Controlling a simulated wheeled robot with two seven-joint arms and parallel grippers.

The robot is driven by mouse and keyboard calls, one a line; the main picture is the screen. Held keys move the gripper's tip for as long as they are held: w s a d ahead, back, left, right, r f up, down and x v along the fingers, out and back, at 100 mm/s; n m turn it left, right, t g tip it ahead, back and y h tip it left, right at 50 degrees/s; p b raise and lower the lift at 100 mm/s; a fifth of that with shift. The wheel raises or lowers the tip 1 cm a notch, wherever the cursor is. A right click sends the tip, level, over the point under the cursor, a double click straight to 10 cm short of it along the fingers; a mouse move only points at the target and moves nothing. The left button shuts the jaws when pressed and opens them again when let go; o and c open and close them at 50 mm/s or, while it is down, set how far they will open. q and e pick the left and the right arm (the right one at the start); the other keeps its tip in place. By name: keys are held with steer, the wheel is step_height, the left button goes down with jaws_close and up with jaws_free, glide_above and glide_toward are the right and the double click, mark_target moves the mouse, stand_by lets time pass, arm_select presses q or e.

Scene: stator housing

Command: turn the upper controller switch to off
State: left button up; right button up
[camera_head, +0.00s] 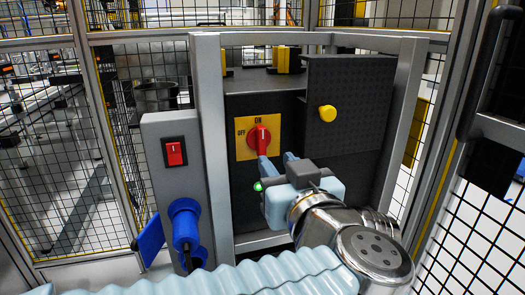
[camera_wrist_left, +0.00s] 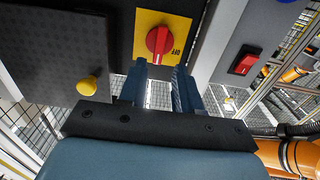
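The upper controller switch (camera_head: 259,138) is a red rotary knob on a yellow plate (camera_head: 243,150) marked ON at the top and OFF at the left. Its grip looks roughly upright, towards ON. It also shows in the left wrist view as a red knob (camera_wrist_left: 158,40) on the yellow plate (camera_wrist_left: 177,24). My left gripper (camera_head: 276,158) is just below and in front of the knob, pointing at the panel. In the left wrist view its two blue fingers (camera_wrist_left: 160,70) are apart, with nothing between them, below the knob. My right gripper is not in view.
A dark panel with a yellow button (camera_head: 327,113) juts out right of the switch. A grey post carries a red rocker switch (camera_head: 175,151) and a blue socket (camera_head: 184,222) at the left. A grey frame (camera_head: 213,140) surrounds the cabinet. A green light (camera_head: 257,187) is beside my gripper.

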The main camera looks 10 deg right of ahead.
mark_target(263, 144)
arm_select(q)
steer(key=shift+w+a+b, duration=0.1)
steer(key=shift+w+b, duration=0.35)
steer(key=shift+w, duration=1.65)
steer(key=shift+w+f+b, duration=0.1)
steer(key=shift+w+b, duration=0.3)
steer(key=shift+w, duration=1.05)
steer(key=shift+w+p, duration=0.15)
steer(key=shift+p, duration=0.4)
